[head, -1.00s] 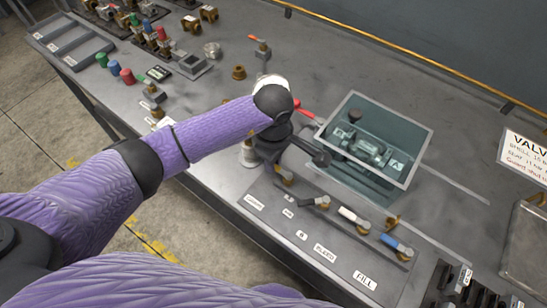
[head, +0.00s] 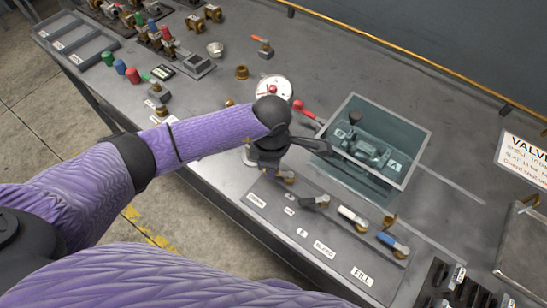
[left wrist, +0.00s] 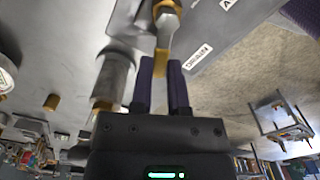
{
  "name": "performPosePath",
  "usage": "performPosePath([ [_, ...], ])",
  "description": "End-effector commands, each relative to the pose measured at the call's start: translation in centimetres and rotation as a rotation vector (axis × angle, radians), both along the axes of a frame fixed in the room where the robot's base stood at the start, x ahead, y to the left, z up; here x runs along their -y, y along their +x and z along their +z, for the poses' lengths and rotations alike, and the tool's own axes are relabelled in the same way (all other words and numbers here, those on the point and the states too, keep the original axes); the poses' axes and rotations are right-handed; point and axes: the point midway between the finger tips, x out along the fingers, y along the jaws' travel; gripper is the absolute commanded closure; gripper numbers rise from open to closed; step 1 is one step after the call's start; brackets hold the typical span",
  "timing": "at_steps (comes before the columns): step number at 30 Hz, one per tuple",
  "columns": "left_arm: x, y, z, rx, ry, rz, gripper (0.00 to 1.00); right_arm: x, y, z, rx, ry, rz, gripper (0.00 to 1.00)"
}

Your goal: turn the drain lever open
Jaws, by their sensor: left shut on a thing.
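My left gripper (head: 275,168) is over the near end of the valve panel, by its first brass valve (head: 286,177). In the left wrist view its two dark fingers (left wrist: 162,78) are shut on the yellow-brass handle of a lever (left wrist: 163,58), which I take to be the drain lever. The lever's grey arm and brass pivot show above the fingers. In the head view my wrist and gripper hide most of this lever. My right gripper is not in view.
Along the panel stand a black-handled lever (head: 315,202), a white-handled lever (head: 352,217) and a blue-handled lever (head: 393,244). A clear-walled tank (head: 411,139) is close right of my gripper. A red-handled lever (head: 308,111) and a round gauge (head: 274,86) are behind it.

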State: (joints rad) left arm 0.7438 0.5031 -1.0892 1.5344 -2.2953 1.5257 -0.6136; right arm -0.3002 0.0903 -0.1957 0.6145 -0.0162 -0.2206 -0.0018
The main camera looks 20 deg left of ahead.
Motion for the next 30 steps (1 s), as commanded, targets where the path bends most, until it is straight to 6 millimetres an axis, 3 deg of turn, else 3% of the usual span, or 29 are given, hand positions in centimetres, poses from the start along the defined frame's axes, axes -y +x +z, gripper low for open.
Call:
performPosePath([
  [30, 1.9, -3.0, 0.2, 0.000, -0.001, 0.922, 1.00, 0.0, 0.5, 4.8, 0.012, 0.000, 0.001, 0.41],
])
